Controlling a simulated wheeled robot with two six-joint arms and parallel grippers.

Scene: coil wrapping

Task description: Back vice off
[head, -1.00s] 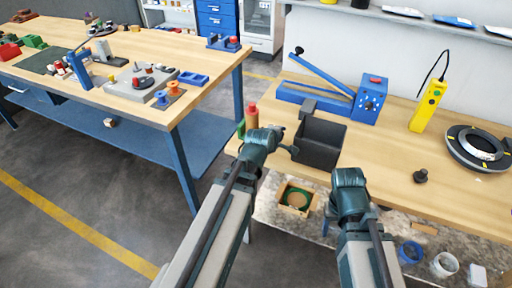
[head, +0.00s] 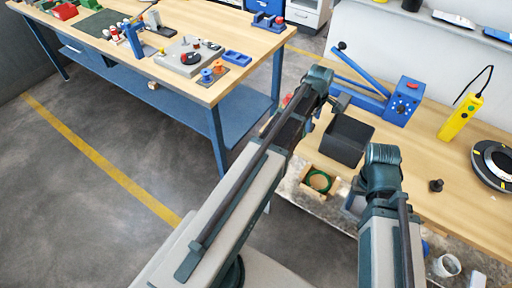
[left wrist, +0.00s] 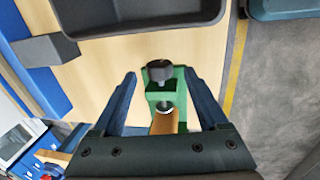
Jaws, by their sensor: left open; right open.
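The small green vice (left wrist: 180,88) shows in the left wrist view, with a black screw knob (left wrist: 160,70) and an orange-brown piece (left wrist: 165,122) below it. My left gripper (left wrist: 161,76) is open, its two fingers on either side of the knob and apart from it. In the head view the left gripper (head: 322,80) is over the near edge of the right bench, and its arm hides the vice. Only a bit of red (head: 288,98) shows beside that arm. My right gripper (head: 382,160) is at the bench's front edge; its fingertips are hidden.
A black bin (head: 347,140) stands close to the left gripper, with a grey block (head: 340,101) by its corner. Behind are a blue lever tool (head: 400,103) and a yellow pendant (head: 460,118). A black knob (head: 436,185) and ring (head: 495,165) lie right.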

